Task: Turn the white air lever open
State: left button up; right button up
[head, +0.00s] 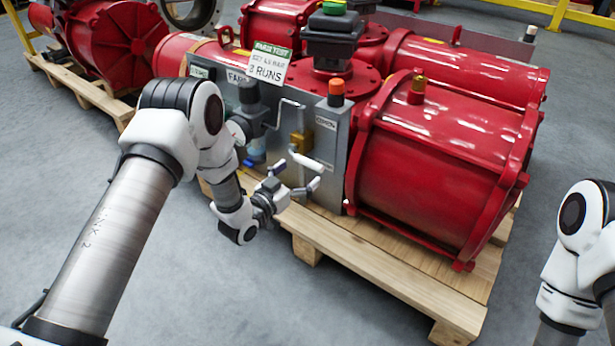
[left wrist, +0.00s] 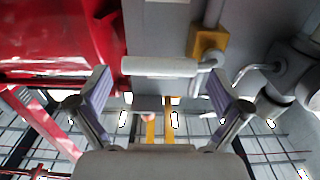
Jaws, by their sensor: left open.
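The white air lever (head: 306,161) is a short white bar at the front of the grey control panel (head: 326,135), just below a brass valve body (head: 302,141). In the left wrist view the white lever (left wrist: 160,66) lies crosswise, joined at its right end to a bent metal stem by the brass block (left wrist: 208,40). My left gripper (head: 296,178) is open, with its fingers pointing at the panel, close to the lever. In the left wrist view its two fingers (left wrist: 160,92) stand apart, with the lever ahead between them. I cannot tell whether they touch it. My right gripper is out of view.
A large red actuator (head: 440,150) sits on a wooden pallet (head: 390,262), right of the panel. A bent metal pipe (head: 290,103), a blue fitting (head: 254,162) and an orange-topped post (head: 336,92) are nearby. A paper sign (head: 268,63) stands above. Floor in front is clear.

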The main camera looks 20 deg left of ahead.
aim_at(308, 166)
pick_arm(q)
jog(key=x, duration=0.2)
jog(key=b+x, duration=0.1)
jog(key=shift+f, duration=0.25)
jog(key=shift+w+d+r, duration=0.15)
jog(key=shift+w, duration=0.15)
jog(key=c, duration=1.4)
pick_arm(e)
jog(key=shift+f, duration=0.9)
pick_arm(q)
jog(key=shift+r, duration=0.1)
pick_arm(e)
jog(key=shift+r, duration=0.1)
